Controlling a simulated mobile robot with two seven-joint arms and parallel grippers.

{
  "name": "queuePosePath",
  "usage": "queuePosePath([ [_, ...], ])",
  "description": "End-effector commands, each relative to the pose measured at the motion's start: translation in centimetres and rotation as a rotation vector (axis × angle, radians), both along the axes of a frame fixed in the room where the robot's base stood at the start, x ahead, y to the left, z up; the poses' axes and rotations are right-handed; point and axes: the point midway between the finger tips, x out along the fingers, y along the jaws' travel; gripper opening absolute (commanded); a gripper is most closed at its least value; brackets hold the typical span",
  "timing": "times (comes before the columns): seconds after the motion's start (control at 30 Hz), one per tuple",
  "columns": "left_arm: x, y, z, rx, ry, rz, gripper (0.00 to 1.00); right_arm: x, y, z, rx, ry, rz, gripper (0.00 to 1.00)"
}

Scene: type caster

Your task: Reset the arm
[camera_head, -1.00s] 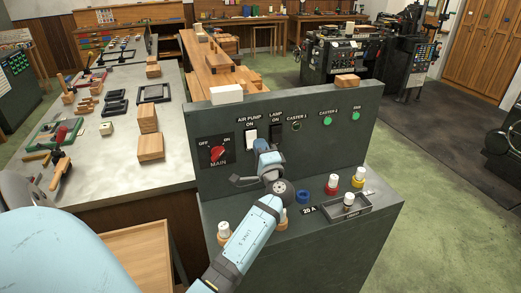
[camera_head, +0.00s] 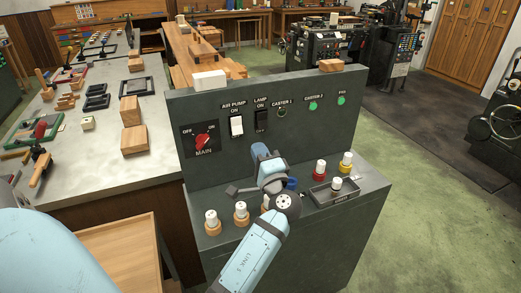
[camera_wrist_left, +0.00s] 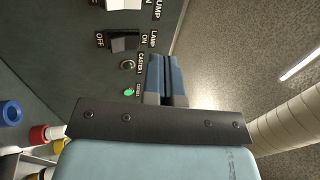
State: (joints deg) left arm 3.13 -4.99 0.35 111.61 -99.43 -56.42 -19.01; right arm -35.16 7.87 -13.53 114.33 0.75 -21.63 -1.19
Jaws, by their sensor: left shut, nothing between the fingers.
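My left arm (camera_head: 247,255) comes in from the lower left in the head view. Its gripper (camera_head: 259,150) is in front of the dark green console panel (camera_head: 310,140), below the lamp switch (camera_head: 262,121). In the left wrist view the gripper's blue and dark fingers (camera_wrist_left: 166,72) are together with nothing between them, beside the panel's edge. A gap to the panel cannot be judged. My right gripper is in neither view.
The panel has a red main knob (camera_head: 203,141), a white air pump switch (camera_head: 236,126) and two green lamps. White-capped fuses (camera_head: 211,219) stand on the console ledge. A workbench (camera_head: 80,185) with wooden blocks and tools is left; open floor (camera_head: 440,190) lies right.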

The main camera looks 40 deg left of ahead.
Motion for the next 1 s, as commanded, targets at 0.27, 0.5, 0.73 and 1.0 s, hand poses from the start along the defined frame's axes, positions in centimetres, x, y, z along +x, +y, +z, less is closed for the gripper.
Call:
queuePosePath([
  [0.27, 0.0, 0.0, 0.0, -0.001, 0.0, -0.002, 0.0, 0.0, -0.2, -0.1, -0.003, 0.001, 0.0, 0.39],
  [0.5, -0.1, -1.8, -5.7, -0.196, 0.056, -0.226, 0.0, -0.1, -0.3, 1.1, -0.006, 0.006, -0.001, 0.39],
  [0.73, -4.8, -8.7, -17.1, -0.749, 0.119, -0.62, 0.0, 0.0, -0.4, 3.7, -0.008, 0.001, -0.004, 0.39],
  [1.0, -15.8, -17.3, -24.1, -1.479, 0.068, -0.79, 0.0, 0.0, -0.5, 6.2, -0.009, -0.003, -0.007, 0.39],
])
